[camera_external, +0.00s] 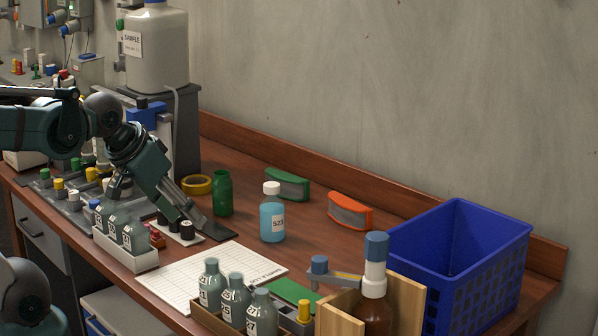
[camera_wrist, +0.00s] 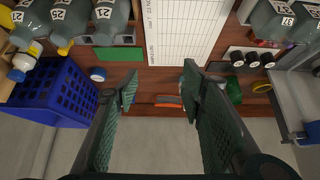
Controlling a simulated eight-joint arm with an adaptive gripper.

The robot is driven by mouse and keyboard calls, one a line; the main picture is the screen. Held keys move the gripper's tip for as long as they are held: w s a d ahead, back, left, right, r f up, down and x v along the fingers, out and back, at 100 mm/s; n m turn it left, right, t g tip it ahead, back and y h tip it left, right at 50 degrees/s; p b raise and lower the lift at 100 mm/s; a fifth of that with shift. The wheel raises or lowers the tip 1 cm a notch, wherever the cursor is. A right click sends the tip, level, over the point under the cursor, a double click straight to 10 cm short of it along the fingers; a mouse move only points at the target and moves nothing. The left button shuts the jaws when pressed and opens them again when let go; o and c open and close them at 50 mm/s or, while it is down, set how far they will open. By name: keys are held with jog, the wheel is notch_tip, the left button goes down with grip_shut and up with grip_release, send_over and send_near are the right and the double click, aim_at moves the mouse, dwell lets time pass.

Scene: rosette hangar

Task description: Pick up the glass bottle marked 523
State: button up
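The glass bottle marked 523 (camera_external: 272,218) stands upright on the wooden bench in the external view. It has a white cap, light-blue contents and a white label. My gripper (camera_external: 204,220) is to its left, pointing down and right, apart from it. In the wrist view my gripper (camera_wrist: 160,84) has its two fingers spread with a wide empty gap. I cannot make out the 523 bottle in the wrist view; a finger may hide it.
Green (camera_external: 287,184) and orange (camera_external: 350,212) tools lie behind the 523 bottle. A blue crate (camera_external: 470,275) stands right. Racked bottles (camera_external: 235,297) and a brown bottle (camera_external: 375,312) stand in front.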

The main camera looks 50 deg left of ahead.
jog(key=shift+o, duration=0.5)
jog(key=o, duration=0.4)
jog(key=shift+o, duration=0.2)
